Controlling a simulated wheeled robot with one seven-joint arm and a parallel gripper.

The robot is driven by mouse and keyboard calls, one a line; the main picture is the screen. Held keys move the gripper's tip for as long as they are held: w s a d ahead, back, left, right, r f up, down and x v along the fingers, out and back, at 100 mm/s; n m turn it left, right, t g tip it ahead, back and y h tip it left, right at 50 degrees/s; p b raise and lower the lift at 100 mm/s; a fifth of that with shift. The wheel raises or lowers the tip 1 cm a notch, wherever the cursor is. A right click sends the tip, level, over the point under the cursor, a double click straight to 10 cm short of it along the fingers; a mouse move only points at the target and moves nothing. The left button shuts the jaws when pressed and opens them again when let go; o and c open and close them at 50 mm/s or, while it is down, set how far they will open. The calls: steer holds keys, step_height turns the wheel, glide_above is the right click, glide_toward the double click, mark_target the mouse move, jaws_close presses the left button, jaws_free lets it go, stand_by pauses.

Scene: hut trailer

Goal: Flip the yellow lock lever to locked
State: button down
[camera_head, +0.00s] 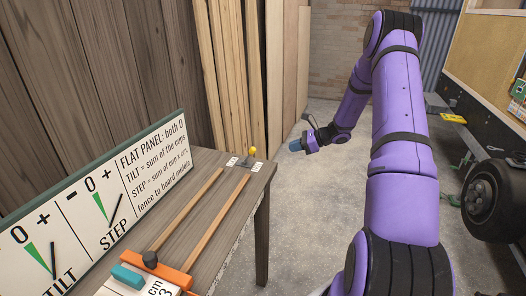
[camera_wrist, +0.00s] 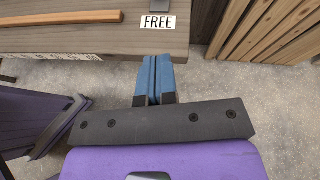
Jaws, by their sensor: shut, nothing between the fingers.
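The yellow lock lever (camera_head: 252,150) is a small yellow knob on a short stem at the far end of the wooden bench. It stands between two small white labels, too small to read in the head view. My gripper (camera_head: 296,146) has blue fingers and is off the bench's far right corner, to the right of the lever and apart from it. In the wrist view my gripper (camera_wrist: 153,58) is shut and empty, with its tips by the bench edge just below a label reading FREE (camera_wrist: 158,22). The lever does not show clearly in the wrist view.
The bench (camera_head: 205,172) carries two wooden rails, an orange block (camera_head: 155,270) and a TILT/STEP gauge board (camera_head: 130,175). Wood planks (camera_head: 235,70) lean on the wall behind. A trailer with a black wheel (camera_head: 490,200) stands at the right.

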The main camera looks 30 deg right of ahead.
steer(key=shift+a, duration=0.1)
steer(key=x, duration=0.9)
steer(key=shift+w+a+f, duration=0.15)
steer(key=shift+f, duration=0.05)
steer(key=w+a, duration=0.1)
steer(key=w+a+r, duration=0.1)
steer(key=shift+w+a, duration=0.25)
steer(key=shift+a, duration=0.15)
steer(key=shift+w+a, duration=0.15)
steer(key=shift+r, duration=0.15)
